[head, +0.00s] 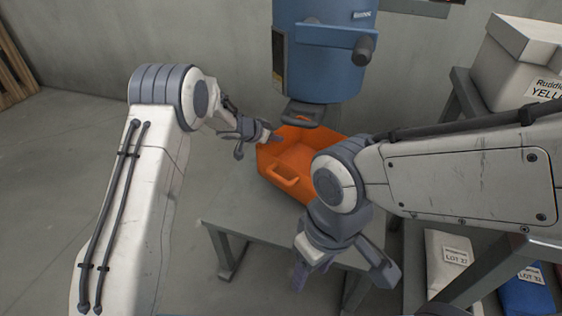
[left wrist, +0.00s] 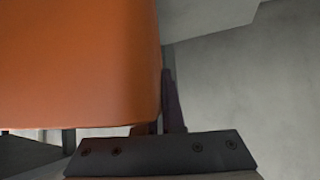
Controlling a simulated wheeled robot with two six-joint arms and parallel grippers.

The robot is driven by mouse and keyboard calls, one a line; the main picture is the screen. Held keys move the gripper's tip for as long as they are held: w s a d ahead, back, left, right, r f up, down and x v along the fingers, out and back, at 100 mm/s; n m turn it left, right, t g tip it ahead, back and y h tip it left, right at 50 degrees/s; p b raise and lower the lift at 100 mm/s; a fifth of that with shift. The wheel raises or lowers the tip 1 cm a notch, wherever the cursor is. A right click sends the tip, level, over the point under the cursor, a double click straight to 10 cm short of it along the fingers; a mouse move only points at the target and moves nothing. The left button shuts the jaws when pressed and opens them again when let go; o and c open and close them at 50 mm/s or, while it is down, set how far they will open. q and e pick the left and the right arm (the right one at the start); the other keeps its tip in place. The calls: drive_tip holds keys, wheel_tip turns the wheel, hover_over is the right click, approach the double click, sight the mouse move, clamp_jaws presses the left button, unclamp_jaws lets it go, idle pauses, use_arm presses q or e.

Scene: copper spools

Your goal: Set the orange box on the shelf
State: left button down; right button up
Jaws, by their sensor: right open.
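The orange box (head: 292,175) is an open-topped bin with a handle on its near side. It sits on a grey table (head: 235,205) under a blue machine. My left gripper (head: 256,145) is at the box's left rim, its fingers apart. I cannot tell whether they touch the box. In the left wrist view the orange box (left wrist: 75,65) fills the upper left, beside one dark finger (left wrist: 172,105); the other finger is not clear. My right gripper (head: 345,275) is open and empty, in front of the box. My right arm hides the box's right part.
The blue machine (head: 325,65) hangs close over the back of the box. At the right, a rack (head: 465,95) holds a white labelled carton (head: 520,60), with a white bag (head: 450,265) and a blue bag (head: 528,290) lower down. The floor at the left is clear.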

sight(276, 149)
use_arm(q)
wheel_tip(276, 149, down, 5)
drive_tip(key=b, duration=0.3)
drive_tip(key=shift+f, duration=0.15)
drive_tip(key=c, duration=1)
unclamp_jaws()
drive_tip(key=shift+s, duration=0.1)
drive_tip(key=shift+c, duration=0.2)
